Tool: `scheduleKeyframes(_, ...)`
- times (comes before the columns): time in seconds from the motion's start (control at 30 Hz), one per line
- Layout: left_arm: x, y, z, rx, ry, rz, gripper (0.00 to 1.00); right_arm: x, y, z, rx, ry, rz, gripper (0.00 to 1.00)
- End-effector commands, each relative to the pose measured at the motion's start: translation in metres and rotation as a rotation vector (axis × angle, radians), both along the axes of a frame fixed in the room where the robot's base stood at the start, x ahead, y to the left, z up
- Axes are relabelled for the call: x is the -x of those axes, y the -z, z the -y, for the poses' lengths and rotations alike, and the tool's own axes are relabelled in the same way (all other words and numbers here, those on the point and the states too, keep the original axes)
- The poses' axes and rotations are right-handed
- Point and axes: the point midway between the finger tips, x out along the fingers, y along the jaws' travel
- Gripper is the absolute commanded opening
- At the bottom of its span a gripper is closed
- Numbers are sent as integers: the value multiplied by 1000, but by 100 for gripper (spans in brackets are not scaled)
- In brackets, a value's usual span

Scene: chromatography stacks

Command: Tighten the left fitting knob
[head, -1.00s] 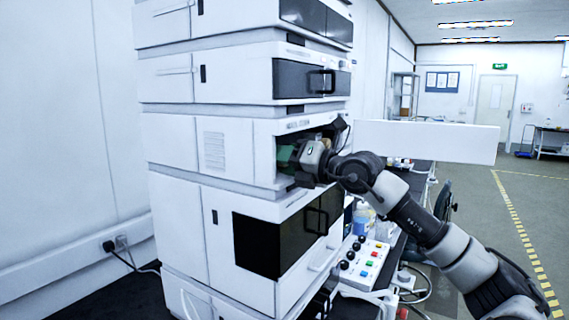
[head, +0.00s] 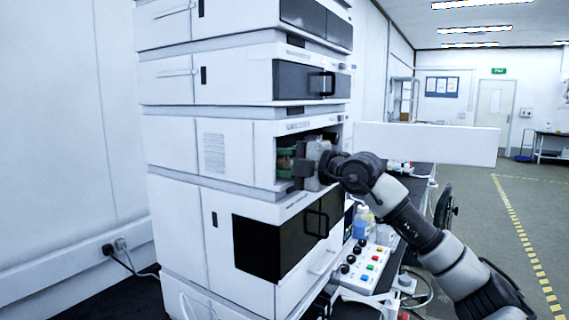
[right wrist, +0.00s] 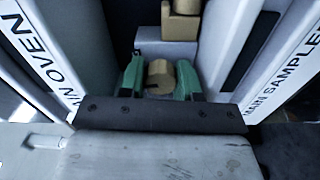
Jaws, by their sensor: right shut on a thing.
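My right gripper (right wrist: 160,80) has green fingers and reaches into the open compartment of the column oven module, between two white panels. Its fingers are shut on a tan, round fitting knob (right wrist: 160,73), with one finger on each side of it. In the head view the right gripper (head: 286,162) is at the compartment opening, and the knob is mostly hidden there by the wrist. Another tan fitting (right wrist: 185,6) shows above a pale block in the right wrist view. My left gripper is not in view.
The white stack (head: 175,145) has more modules above and below the compartment. A panel of coloured buttons and black knobs (head: 362,265) and a blue-labelled bottle (head: 362,226) stand below my right arm. A white panel (head: 430,143) juts out at right. Open floor lies beyond.

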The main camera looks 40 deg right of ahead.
Motion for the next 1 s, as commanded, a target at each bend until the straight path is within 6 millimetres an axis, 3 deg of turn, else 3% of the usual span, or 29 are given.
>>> scheduleKeyframes(0.3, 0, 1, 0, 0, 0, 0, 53, 0, -1, 1, -97, 2, -24, 9)
scheduleKeyframes(0.8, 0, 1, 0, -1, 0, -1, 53, 0, -1, 1, -110, 2, -29, 9)
scheduleKeyframes(0.83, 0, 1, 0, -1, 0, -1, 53, 0, -1, 1, -110, 3, -30, 37)
scheduleKeyframes(0.9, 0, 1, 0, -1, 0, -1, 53, 0, -1, 1, -110, 2, -30, 44)
scheduleKeyframes(1.0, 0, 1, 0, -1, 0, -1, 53, 0, 0, 1, -110, 2, -31, 44)
